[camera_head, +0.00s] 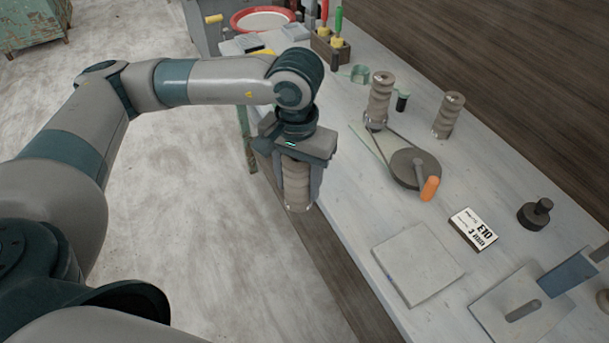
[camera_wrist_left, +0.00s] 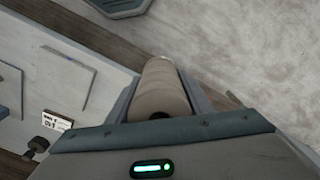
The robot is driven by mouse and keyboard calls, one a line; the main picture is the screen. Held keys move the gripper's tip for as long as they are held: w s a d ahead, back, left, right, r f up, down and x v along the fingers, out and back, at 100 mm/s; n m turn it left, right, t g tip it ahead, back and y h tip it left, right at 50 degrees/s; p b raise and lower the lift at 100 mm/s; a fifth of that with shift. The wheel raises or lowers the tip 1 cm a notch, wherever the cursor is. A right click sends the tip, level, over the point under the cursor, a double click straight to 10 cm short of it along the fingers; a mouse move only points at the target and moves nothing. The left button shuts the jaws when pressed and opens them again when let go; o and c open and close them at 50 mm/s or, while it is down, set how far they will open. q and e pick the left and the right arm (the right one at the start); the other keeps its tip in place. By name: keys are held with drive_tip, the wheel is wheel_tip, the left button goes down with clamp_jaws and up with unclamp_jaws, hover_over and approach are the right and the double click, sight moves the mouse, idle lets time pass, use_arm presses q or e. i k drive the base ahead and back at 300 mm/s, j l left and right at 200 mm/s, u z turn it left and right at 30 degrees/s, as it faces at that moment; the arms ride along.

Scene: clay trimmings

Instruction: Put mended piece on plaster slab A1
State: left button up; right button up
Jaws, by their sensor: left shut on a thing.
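My left gripper (camera_head: 299,203) is shut on a ribbed tan clay piece (camera_head: 296,180), held upright beside the bench's near edge, over the floor. In the left wrist view the ribbed piece (camera_wrist_left: 161,88) sits between the fingers, its far end partly hidden. A bare pale square slab (camera_head: 417,262) lies on the bench, right of and nearer than the gripper; it also shows in the left wrist view (camera_wrist_left: 72,70). Another pale slab (camera_head: 490,312) at lower right carries a grey bar. I cannot read A1 on either slab. My right gripper is not seen.
A white card reading E10 (camera_head: 473,229) lies behind the bare slab. A dark wheel with an orange handle (camera_head: 430,188), two ribbed clay pieces (camera_head: 380,97) (camera_head: 448,115), a dark knobbed weight (camera_head: 535,213) and a blue block (camera_head: 569,273) stand on the bench (camera_head: 345,208).

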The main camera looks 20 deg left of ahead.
sight(419, 260)
drive_tip(key=j+z, duration=0.15)
drive_tip(key=z, duration=0.25)
drive_tip(key=k+j+z, duration=0.1)
drive_tip(key=z, duration=0.3)
drive_tip(key=j+z, duration=0.2)
drive_tip(key=z, duration=0.2)
drive_tip(key=k, duration=0.05)
